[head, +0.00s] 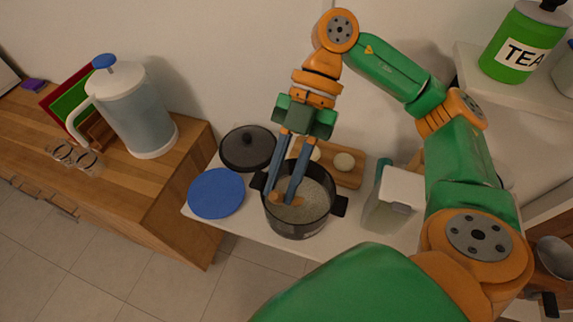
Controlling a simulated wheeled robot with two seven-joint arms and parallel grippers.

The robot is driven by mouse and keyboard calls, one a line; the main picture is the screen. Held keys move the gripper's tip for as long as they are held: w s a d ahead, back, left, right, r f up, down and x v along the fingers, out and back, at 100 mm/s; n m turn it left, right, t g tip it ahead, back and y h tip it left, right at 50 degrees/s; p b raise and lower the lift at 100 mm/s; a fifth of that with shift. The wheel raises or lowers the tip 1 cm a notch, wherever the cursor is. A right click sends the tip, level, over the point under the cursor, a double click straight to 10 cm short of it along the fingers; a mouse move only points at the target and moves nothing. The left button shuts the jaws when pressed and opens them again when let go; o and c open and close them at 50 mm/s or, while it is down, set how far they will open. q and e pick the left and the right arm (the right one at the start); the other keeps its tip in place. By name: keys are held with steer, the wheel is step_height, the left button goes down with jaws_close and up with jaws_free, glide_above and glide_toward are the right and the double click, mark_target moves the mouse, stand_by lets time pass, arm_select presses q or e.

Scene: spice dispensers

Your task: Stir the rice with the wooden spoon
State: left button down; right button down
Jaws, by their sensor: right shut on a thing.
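A dark pot (297,224) stands on the white counter with pale rice (308,203) inside it. My right gripper (284,198) reaches down into the pot from above, its two long blue fingers ending just over the rice. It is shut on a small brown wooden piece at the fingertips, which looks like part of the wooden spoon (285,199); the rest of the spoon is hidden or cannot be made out. My left gripper is not in view.
A blue round plate (216,193) and a dark lid (247,149) lie left of the pot. A wooden board (350,178) with pale round items is behind it. A clear container with a white lid (401,187) stands to the right. A pitcher (136,110) is on the wooden counter.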

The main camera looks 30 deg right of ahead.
steer(key=shift+s+a+r, duration=0.1)
steer(key=shift+r, duration=0.1)
stand_by(0.3)
steer(key=shift+r, duration=2.5)
